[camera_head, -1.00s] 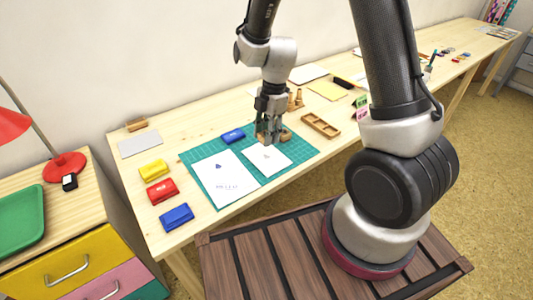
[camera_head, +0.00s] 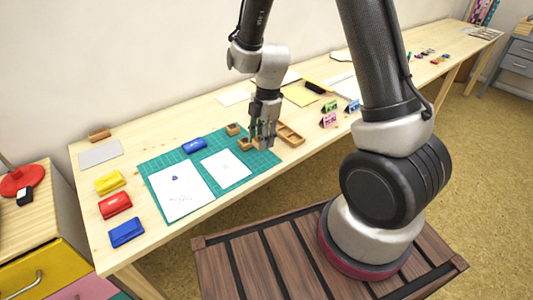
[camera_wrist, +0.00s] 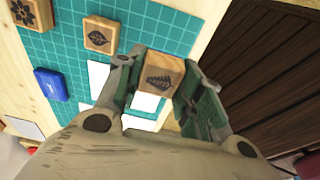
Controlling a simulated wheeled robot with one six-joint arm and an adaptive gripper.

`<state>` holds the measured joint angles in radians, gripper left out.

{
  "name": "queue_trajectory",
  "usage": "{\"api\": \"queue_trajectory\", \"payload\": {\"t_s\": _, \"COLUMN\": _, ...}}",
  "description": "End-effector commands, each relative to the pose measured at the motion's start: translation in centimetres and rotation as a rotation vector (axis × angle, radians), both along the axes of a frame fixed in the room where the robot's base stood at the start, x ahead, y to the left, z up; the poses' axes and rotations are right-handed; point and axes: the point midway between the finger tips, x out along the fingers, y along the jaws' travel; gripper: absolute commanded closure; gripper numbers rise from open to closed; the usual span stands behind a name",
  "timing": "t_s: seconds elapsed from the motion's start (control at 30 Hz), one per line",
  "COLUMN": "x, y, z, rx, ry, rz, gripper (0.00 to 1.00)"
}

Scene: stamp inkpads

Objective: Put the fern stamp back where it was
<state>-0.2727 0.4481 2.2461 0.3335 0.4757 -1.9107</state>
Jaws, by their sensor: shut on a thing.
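The fern stamp (camera_wrist: 160,77) is a small wooden block with a dark fern picture facing the wrist camera. My gripper (camera_wrist: 166,88) is shut on it, one finger on each side. In the head view my gripper (camera_head: 264,144) is low over the right part of the green mat (camera_head: 262,160), beside the wooden tray (camera_head: 290,136); its fingers mostly hide the stamp there. A leaf stamp (camera_wrist: 100,34) and a flower stamp (camera_wrist: 32,13) stand apart from my gripper in the wrist view. I cannot tell the gap below the held stamp.
A small white card (camera_head: 226,168) and a larger printed sheet (camera_head: 181,190) lie on the mat. A blue inkpad (camera_head: 194,146) is at its back edge. Yellow, red and blue (camera_head: 126,232) pads line the table's left. Pink and green cards (camera_head: 329,120) stand right of the tray.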

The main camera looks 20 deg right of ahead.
Motion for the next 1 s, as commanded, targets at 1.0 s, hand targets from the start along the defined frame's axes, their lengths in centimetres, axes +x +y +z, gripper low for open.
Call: {"api": "queue_trajectory", "payload": {"t_s": 1.0, "x": 0.0, "y": 0.0, "z": -6.1, "rx": 0.000, "ry": -0.002, "rz": 0.001, "gripper": 0.42}}
